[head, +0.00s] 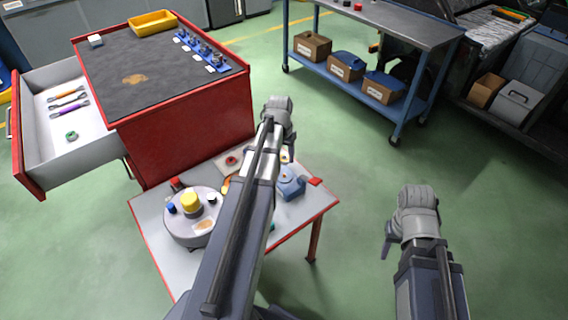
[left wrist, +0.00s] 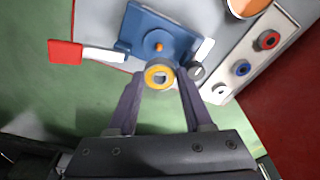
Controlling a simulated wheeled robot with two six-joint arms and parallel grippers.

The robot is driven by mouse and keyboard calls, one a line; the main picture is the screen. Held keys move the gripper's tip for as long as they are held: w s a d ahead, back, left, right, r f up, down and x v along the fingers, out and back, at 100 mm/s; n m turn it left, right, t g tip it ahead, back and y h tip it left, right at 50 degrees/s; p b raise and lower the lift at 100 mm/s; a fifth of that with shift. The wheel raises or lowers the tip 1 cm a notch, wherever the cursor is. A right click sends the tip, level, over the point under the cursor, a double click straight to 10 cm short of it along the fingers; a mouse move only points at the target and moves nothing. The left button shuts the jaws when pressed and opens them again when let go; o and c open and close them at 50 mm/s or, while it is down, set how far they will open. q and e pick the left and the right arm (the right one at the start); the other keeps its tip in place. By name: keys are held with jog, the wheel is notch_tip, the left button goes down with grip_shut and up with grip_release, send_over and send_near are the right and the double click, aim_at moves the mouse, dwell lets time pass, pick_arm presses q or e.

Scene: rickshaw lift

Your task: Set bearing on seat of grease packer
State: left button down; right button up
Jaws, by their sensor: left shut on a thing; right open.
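The blue grease packer (head: 291,186) stands on the small work table, right of my left forearm. In the left wrist view the packer (left wrist: 140,32) shows a blue base with a small orange seat (left wrist: 159,47) at its middle. A yellow-rimmed bearing (left wrist: 159,77) with a grey centre is held between the fingertips of my left gripper (left wrist: 160,88). The bearing appears just in front of the packer's near edge, offset from the seat; its height above it is hard to tell. My right gripper (head: 390,240) is open and empty over the floor, right of the table.
A white strip (left wrist: 262,62) with red, blue and white rings lies beside the packer. A grey hub (head: 178,228) with a yellow cap stands on the table (head: 306,214). The red cabinet (head: 185,140) rises behind.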

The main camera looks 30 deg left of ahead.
aim_at(284, 174)
pick_arm(q)
jog(key=shift+f, duration=0.2)
notch_tip(284, 174, down, 6)
jog(key=b, duration=0.6)
jog(key=shift+r, duration=0.1)
jog(key=shift+f+b, duration=0.95)
dwell(2.9)
jog(key=shift+c, duration=1.1)
grip_release()
jog(key=shift+o, duration=0.3)
jog(key=shift+o, duration=0.8)
jog(key=shift+r, duration=0.1)
